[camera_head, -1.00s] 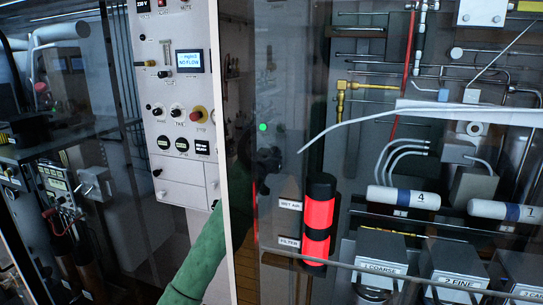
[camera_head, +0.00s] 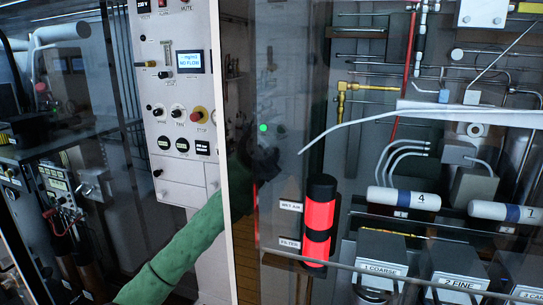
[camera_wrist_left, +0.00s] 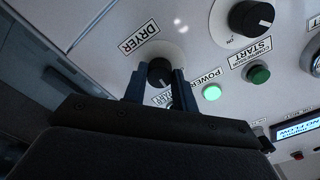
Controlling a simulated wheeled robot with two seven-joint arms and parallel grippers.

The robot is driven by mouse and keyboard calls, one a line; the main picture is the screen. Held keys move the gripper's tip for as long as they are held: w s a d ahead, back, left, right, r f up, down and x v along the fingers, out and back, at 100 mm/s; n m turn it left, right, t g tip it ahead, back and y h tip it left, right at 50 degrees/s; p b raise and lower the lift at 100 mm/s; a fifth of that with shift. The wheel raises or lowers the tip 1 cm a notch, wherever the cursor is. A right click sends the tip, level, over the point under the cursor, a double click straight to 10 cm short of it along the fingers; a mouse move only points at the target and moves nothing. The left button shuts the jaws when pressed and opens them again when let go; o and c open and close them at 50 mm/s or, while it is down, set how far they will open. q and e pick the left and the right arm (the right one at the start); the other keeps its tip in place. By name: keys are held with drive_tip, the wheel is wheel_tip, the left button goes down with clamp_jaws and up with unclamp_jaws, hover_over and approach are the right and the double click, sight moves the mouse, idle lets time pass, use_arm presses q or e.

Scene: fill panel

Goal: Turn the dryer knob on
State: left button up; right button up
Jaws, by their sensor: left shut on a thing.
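In the left wrist view, the black dryer knob (camera_wrist_left: 159,72) sits on the light panel beside a "DRYER" label (camera_wrist_left: 139,36). My left gripper (camera_wrist_left: 158,76) has its two blue fingers on either side of the knob and is shut on it. The fingers cover part of the knob's sides and of a label below it. In the head view, my left gripper (camera_head: 262,160) shows dark and dim behind glass, at the end of my green arm. The knob cannot be made out there. My right gripper is in neither view.
In the wrist view, a lit green power button (camera_wrist_left: 212,92), a darker start button (camera_wrist_left: 258,74) and another black knob (camera_wrist_left: 251,17) are close by.

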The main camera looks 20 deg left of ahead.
use_arm(q)
drive_tip(key=m+p, duration=0.1)
drive_tip(key=m, duration=0.7)
drive_tip(key=shift+d+p, duration=0.1)
drive_tip(key=shift+p, duration=0.3)
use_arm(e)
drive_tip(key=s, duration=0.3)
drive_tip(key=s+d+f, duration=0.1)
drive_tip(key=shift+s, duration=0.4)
use_arm(q)
drive_tip(key=shift+f+m, duration=0.1)
drive_tip(key=shift+m, duration=0.2)
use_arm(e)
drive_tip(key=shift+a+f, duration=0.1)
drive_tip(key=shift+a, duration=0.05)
